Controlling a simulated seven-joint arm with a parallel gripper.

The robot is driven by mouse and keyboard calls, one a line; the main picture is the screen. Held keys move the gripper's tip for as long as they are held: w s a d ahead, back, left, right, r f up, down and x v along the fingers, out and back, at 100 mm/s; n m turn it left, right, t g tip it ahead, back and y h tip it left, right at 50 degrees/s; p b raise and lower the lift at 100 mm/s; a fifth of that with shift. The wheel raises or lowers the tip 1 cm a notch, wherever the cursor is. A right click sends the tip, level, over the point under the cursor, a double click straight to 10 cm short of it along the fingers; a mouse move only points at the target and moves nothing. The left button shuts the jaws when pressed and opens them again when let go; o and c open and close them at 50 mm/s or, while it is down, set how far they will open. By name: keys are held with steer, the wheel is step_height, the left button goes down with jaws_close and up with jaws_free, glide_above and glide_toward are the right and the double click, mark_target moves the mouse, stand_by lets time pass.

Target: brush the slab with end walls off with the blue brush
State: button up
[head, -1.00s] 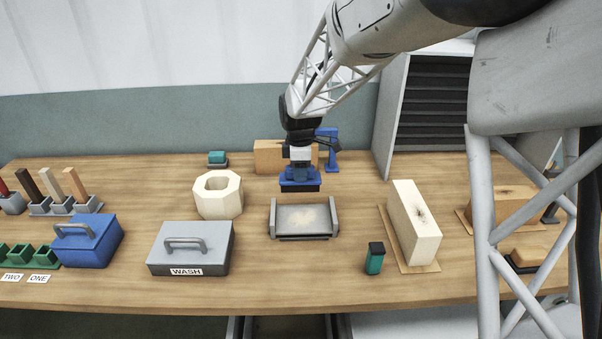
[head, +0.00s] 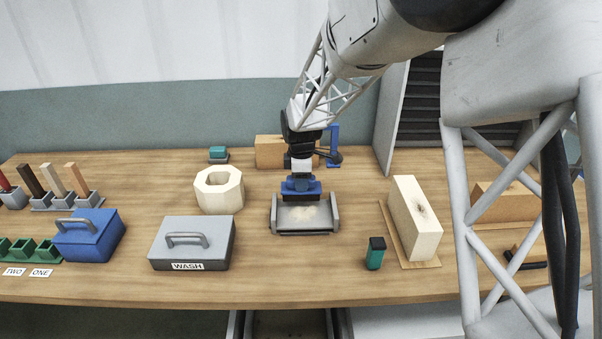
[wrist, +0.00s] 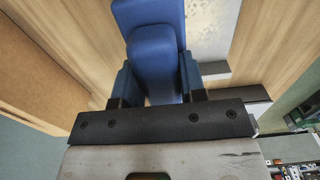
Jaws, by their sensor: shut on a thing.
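The slab with end walls (head: 304,226) is a grey tray-like piece on the table, with a raised wall at its left and right ends. A pale dusty patch lies on the middle of its top. My gripper (head: 301,180) is shut on the blue brush (head: 301,190), at the slab's far edge. The brush also shows in the wrist view (wrist: 155,45), between the two fingers (wrist: 157,88). Its bristles are low over the slab's far part; I cannot tell whether they touch. Part of the slab (wrist: 205,35) shows beyond the brush in the wrist view.
A cream hollow block (head: 219,190) stands to the left, and a tall cream block (head: 414,218) to the right. A grey WASH box (head: 192,245), a blue box (head: 88,235) and a teal bottle (head: 375,254) are nearer the front. The table in front of the slab is clear.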

steer(key=shift+f, duration=0.8)
steer(key=shift+s+f, duration=0.7)
steer(key=shift+s, duration=0.15)
steer(key=shift+c, duration=0.3)
steer(key=shift+s, duration=3.25)
steer(key=shift+w, duration=1.1)
steer(key=shift+w+r, duration=0.15)
steer(key=shift+w, duration=2.85)
steer(key=shift+d, duration=0.7)
steer(key=shift+s, duration=4.1)
steer(key=shift+w, duration=3.8)
steer(key=r, duration=0.3)
steer(key=shift+w, duration=0.35)
steer(key=shift+r, duration=2.5)
